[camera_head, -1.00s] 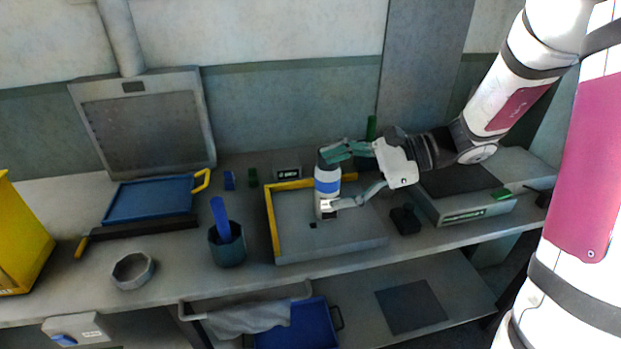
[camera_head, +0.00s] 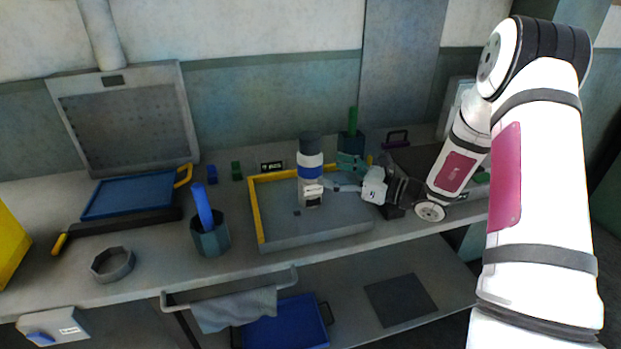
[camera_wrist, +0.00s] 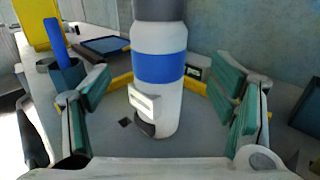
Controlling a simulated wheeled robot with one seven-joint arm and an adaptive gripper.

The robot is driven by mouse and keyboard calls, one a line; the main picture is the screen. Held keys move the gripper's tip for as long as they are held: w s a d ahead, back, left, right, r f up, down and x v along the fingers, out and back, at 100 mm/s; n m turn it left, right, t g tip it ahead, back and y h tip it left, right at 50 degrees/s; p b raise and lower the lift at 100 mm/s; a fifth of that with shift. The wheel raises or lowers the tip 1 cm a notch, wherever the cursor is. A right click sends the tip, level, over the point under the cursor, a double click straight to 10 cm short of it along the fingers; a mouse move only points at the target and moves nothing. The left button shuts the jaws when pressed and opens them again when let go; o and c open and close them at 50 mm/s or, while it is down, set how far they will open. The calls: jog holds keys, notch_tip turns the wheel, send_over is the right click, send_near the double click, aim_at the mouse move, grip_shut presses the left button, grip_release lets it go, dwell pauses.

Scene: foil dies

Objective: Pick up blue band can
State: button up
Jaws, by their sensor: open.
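The blue band can (camera_head: 310,172) is a white cylinder with a dark grey top, a blue band and a small pale label block low on its front. It stands upright in a grey tray with yellow edges (camera_head: 255,213). It also shows in the wrist view (camera_wrist: 160,68), upright between the finger pairs. My gripper (camera_head: 343,175) is just right of the can, pointing at it level. In the wrist view my gripper (camera_wrist: 165,103) has its teal-padded fingers spread wide on both sides of the can, with visible gaps. Whether the fingertips reach past the can is hard to tell.
A dark cup with a blue handle (camera_head: 209,238) and a grey ring (camera_head: 112,264) stand left of the tray. A blue tray (camera_head: 138,196) lies farther left. A dark holder with a green stick (camera_head: 352,125) stands behind my gripper. A lower shelf holds a blue bin (camera_head: 285,325).

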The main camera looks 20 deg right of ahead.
aim_at(310, 164)
jog(key=shift+p+x, duration=0.3)
jog(key=shift+x, duration=3.25)
jog(key=shift+f, duration=0.1)
jog(key=c, duration=1.7)
